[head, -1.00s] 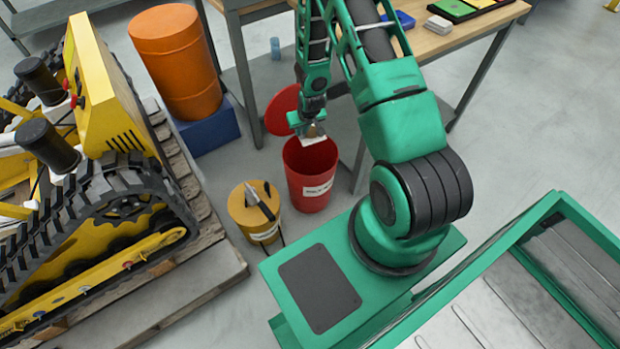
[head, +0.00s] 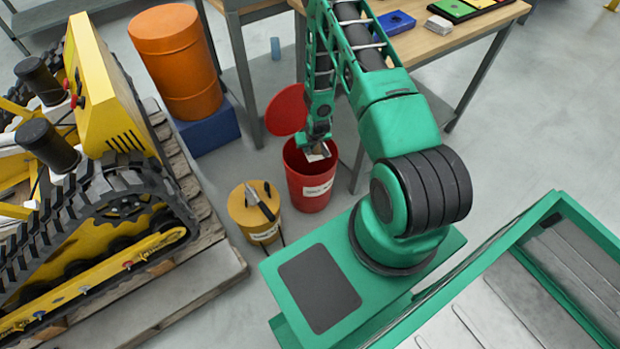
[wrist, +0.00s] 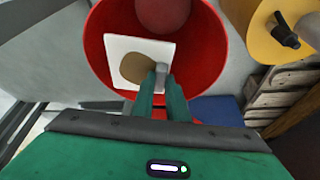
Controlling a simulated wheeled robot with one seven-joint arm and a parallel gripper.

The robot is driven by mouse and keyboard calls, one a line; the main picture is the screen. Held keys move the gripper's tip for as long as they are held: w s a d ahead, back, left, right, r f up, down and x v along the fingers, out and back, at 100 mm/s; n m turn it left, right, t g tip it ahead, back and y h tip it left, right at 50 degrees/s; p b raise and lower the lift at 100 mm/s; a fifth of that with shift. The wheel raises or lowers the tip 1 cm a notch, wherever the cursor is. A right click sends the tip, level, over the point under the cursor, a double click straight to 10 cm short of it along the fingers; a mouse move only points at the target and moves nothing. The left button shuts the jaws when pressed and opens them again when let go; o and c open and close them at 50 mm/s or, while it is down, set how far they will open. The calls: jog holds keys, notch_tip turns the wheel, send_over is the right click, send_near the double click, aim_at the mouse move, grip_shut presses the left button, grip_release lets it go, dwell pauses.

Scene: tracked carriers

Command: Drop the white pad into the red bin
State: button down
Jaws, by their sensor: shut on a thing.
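The white pad (wrist: 115,50) is a square sheet with a tan round patch, seen in the wrist view. My gripper (wrist: 161,76) is shut on its edge. The red bin (head: 311,190) stands open on the floor with a white label on its front. In the head view my gripper (head: 316,148) is at the bin's mouth, with a small part of the pad (head: 318,156) showing below it. In the wrist view the pad is over the opening, within the bin's red rim (wrist: 218,70). How deep the pad is in the bin I cannot tell.
A yellow bucket (head: 243,222) with tools on its lid stands left of the bin. A round red lid (head: 285,108) is behind the bin. A wooden workbench (head: 440,45) is behind, and a yellow tracked machine (head: 90,200) on a pallet is at left.

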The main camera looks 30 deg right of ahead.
jog(key=shift+f, duration=0.2)
jog(key=c, duration=1.7)
grip_release()
jog(key=shift+o, duration=0.2)
jog(key=v, duration=1)
jog(key=shift+s+r, duration=0.2)
jog(key=shift+r, duration=0.1)
